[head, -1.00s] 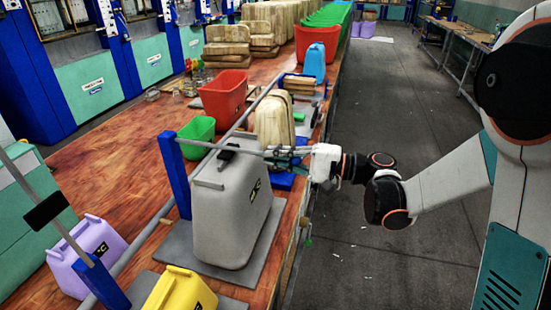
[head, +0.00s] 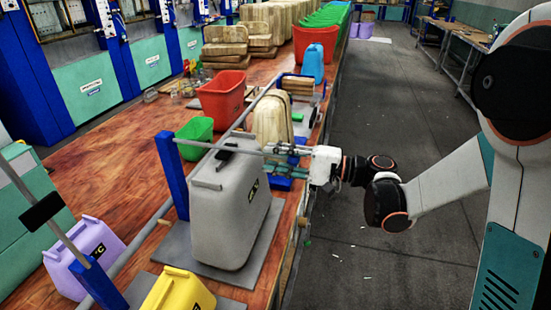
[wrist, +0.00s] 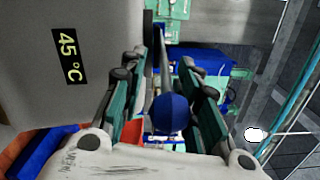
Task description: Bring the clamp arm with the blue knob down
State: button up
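The clamp arm (head: 232,148) is a thin grey bar. It runs roughly level from a blue post (head: 172,176) across the top of a large grey mould (head: 228,215) towards my gripper. My gripper (head: 284,158) is at the bar's right end, beside the mould and above the table's edge. In the wrist view, the round blue knob (wrist: 171,112) lies between the two teal fingers of my gripper (wrist: 168,95). The fingers are apart, with a gap showing on the knob's left side. Contact on the right side cannot be told. The knob is hidden in the head view.
The grey mould, marked 45 °C (wrist: 68,58), stands close left of my fingers. A purple container (head: 84,255) and a yellow one (head: 180,292) stand in front. Red (head: 222,98) and green (head: 195,133) bins stand behind.

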jog(key=v, duration=1.2)
jog(key=shift+a, duration=0.1)
jog(key=s+a+r+m+h+p, duration=0.1)
jog(key=s+a+r+m+p, duration=0.1)
jog(key=s+a+r, duration=0.3)
jog(key=s+a+f+h+b, duration=0.1)
jog(key=s+a+f+h, duration=0.1)
jog(key=s+a+h, duration=0.25)
jog(key=s+d+f+n+t+h, duration=0.1)
jog(key=s+d+f+n+h, duration=0.2)
jog(key=s+d+h, duration=0.2)
jog(key=s+d+f+n+t+h, duration=0.1)
jog(key=s+d+f+n+h, duration=0.3)
jog(key=d+h, duration=0.3)
jog(key=s+d+b, duration=0.1)
jog(key=d, duration=0.4)
jog(key=shift+d+t, duration=0.25)
jog(key=shift+t, duration=0.15)
